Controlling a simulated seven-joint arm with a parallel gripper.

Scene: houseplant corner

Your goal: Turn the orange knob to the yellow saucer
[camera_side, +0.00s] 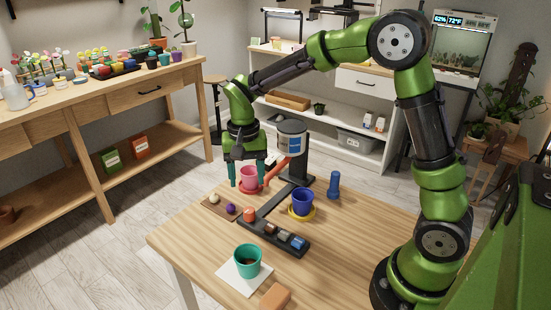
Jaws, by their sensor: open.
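A round orange knob (249,214) sits at the near left end of a black bracket on the wooden table. The yellow saucer (313,215) lies right of it, with a blue pot (302,203) standing on it. My gripper (247,184) points down above the far left of the table, its teal fingers apart. In the picture the fingers overlap a pink pot (249,174) on a red saucer (260,189); I cannot tell whether they touch it. An orange-red spout (275,171) slants from the grey tank (291,138) toward the pink pot.
A black tray (280,239) with small items lies right of the knob. A small board (211,208) with a pale ball and a purple ball (231,208) is left. A teal pot (247,260) stands in front. A blue bottle-like object (334,185) stands at right.

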